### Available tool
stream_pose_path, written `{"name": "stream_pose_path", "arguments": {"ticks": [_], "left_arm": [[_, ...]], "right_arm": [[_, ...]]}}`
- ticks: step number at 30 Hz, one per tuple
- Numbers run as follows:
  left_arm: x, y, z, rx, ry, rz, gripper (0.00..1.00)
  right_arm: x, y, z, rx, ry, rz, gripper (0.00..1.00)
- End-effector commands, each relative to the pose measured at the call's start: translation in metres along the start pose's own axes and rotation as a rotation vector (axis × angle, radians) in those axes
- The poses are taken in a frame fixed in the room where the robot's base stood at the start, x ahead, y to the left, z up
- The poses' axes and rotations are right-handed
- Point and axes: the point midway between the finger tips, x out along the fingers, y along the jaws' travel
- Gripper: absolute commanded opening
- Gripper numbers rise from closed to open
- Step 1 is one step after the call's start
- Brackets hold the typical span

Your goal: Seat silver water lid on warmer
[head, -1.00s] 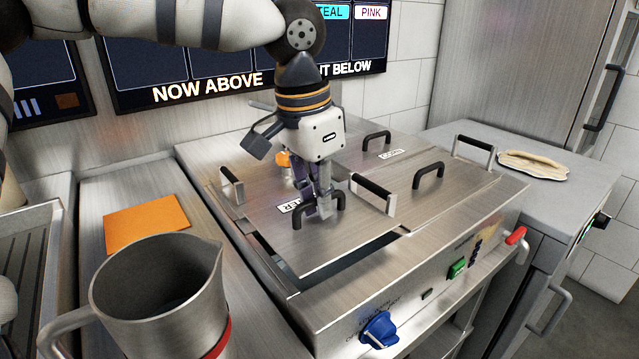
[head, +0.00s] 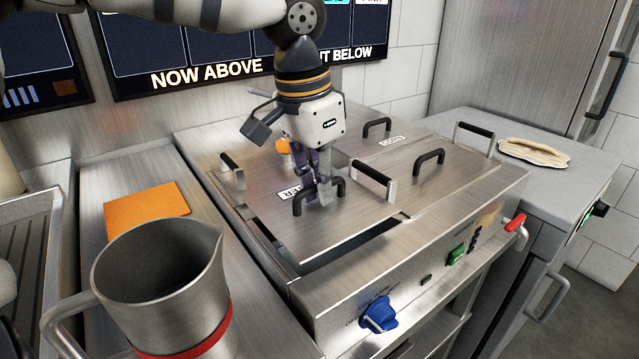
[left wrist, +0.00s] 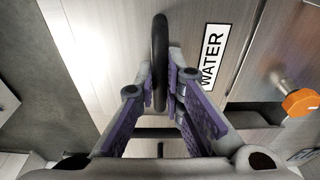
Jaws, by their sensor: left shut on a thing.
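The silver water lid (head: 345,222) is a flat metal plate with a black handle and a white label. It lies skewed over the left part of the warmer (head: 345,290), with dark gaps along its left and front edges. My left gripper (head: 323,198) points down and is shut on the lid's black handle. In the left wrist view the black handle (left wrist: 160,60) is between the purple-padded fingers (left wrist: 162,95), beside the label WATER (left wrist: 213,58). Whether the lid's far edge touches the warmer's rim cannot be told. My right gripper is not in view.
A second lid (head: 455,180) with black handles covers the warmer's right part. Black-gripped side handles (head: 372,178) stand close to my gripper. A steel jug (head: 160,290) is at the front left, beside an orange sheet (head: 147,209). Flatbread (head: 533,152) lies on the right counter.

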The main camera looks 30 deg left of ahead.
Motion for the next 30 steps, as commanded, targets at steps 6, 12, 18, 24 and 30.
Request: {"name": "stream_pose_path", "arguments": {"ticks": [6, 12, 18, 24, 30], "left_arm": [[-0.0003, -0.0001, -0.0001, 0.0, 0.001, 0.0, 0.0], [-0.0003, -0.0002, 0.0002, 0.0, 0.0, 0.0, 0.0], [0.0007, -0.0001, 0.0002, 0.0, 0.0, 0.0, 0.0], [0.0035, 0.0001, 0.0004, 0.0, 0.001, 0.0, 0.0], [0.0065, -0.0001, 0.0011, 0.0, 0.0, -0.001, 0.0]], "right_arm": [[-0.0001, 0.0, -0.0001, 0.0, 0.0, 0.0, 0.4], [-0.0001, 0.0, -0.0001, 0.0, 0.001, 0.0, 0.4], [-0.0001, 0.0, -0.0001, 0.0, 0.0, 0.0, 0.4], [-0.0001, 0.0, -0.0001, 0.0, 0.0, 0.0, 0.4], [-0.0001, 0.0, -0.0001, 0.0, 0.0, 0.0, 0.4]]}}
